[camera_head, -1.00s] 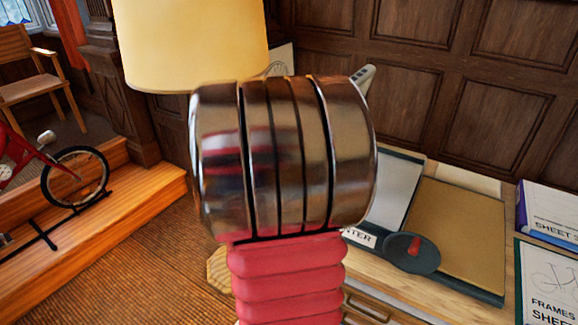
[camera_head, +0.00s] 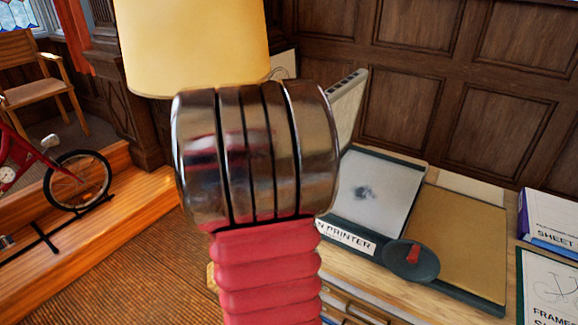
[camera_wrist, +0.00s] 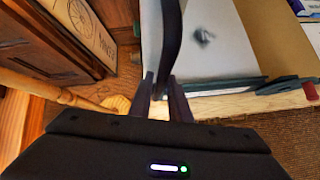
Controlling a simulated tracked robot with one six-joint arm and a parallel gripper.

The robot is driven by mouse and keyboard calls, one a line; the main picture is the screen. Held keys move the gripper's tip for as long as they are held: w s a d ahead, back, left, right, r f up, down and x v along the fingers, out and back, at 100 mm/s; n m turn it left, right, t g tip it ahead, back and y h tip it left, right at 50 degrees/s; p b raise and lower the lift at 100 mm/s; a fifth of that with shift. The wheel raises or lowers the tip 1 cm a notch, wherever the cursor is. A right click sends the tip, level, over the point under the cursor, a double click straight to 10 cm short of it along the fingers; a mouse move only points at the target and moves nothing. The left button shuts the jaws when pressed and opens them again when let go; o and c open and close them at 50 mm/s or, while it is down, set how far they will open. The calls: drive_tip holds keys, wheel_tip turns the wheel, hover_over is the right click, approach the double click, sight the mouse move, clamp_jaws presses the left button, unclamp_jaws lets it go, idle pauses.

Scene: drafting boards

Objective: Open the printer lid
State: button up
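The printer (camera_head: 352,238), with a label reading "PRINTER", lies on the bench right of my arm. Its pale bed (camera_head: 385,185) is exposed and has a grey smudge. Its lid (camera_head: 347,108) stands raised and steeply tilted behind my arm. Much of the lid is hidden in the head view. In the wrist view the bed (camera_wrist: 207,45) shows on the right, and a dark curved edge of the lid (camera_wrist: 172,35) runs down between my fingers. My gripper (camera_wrist: 162,92) appears shut on this edge. In the head view my arm hides the gripper.
A dark round base with a red knob (camera_head: 411,262) sits at the printer's front, beside a tan board (camera_head: 455,235). Boxes of sheets (camera_head: 552,225) stand at the right. A yellow lampshade (camera_head: 195,45) is close behind my arm. Wood panelling (camera_head: 400,110) backs the bench.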

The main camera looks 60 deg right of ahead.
drive_tip(key=shift+r, duration=0.15)
drive_tip(key=v, duration=1.3)
drive_tip(key=shift+a, duration=0.3)
drive_tip(key=shift+r, duration=0.1)
drive_tip(key=w+a+f+m+t+y, duration=0.2)
drive_tip(key=a+f+m, duration=0.2)
drive_tip(key=a+m, duration=0.5)
drive_tip(key=w+a+f+m+t+y, duration=0.1)
drive_tip(key=a+f+m+t+y, duration=0.25)
drive_tip(key=a, duration=0.95)
drive_tip(key=s+a+m+t+y, duration=0.1)
drive_tip(key=a+t+y, duration=0.1)
drive_tip(key=a, duration=2)
drive_tip(key=shift+s+r+y, duration=0.25)
drive_tip(key=shift+r+y, duration=0.15)
drive_tip(key=shift+y, duration=0.15)
